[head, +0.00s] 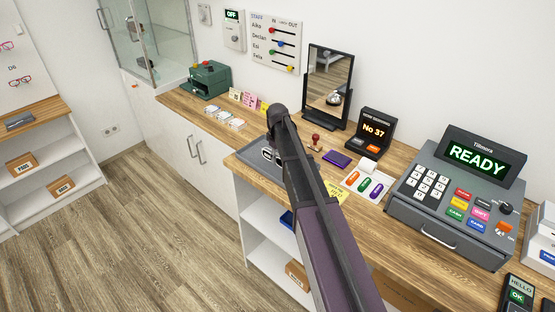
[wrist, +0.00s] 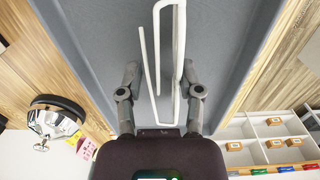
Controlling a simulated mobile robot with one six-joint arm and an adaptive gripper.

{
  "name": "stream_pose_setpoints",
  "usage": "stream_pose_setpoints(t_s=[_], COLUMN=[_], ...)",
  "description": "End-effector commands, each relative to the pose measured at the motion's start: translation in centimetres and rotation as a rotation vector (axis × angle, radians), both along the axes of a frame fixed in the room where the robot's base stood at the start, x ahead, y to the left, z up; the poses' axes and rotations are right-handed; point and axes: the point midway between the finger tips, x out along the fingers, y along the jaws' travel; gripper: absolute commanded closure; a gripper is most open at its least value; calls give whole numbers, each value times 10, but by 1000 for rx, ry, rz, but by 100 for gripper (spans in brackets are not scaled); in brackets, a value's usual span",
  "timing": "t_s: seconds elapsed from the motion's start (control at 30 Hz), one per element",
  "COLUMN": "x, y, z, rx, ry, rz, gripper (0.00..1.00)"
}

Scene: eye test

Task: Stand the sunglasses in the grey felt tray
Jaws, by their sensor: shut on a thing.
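The sunglasses (wrist: 180,40) show in the wrist view as a thin, pale white looped frame with long straight arms. They reach from between my fingers across the grey felt tray (wrist: 100,50). My gripper (wrist: 160,78) is shut on them, one finger on each side. In the head view my arm ends over the grey tray (head: 251,153) on the wooden counter. A small pale outline of the sunglasses (head: 268,154) shows there. My arm hides the right part of the tray. Whether the sunglasses touch the tray floor I cannot tell.
Behind the tray stand a mirror (head: 329,85) and a number display (head: 375,130). A stamp (head: 314,141), a purple pad (head: 337,159) and a cash register (head: 455,195) are to the right. A silver dome (wrist: 55,120) is at the wrist view's left. The floor at left is clear.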

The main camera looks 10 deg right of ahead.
Motion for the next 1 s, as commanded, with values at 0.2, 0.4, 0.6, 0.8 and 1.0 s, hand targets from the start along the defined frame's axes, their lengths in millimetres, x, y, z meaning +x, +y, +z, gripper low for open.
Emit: stream_pose_setpoints(t_s=[0.2, 0.4, 0.6, 0.8, 1.0], x=[0, 0, 0, 0, 0], y=[1, 1, 1, 1, 1], z=[0, -3, -3, -3, -2], rx=[0, 0, 0, 0, 0], ry=[0, 0, 0, 0, 0], rz=[1, 1, 1, 1, 1], gripper=[84, 84, 19, 19, 19])
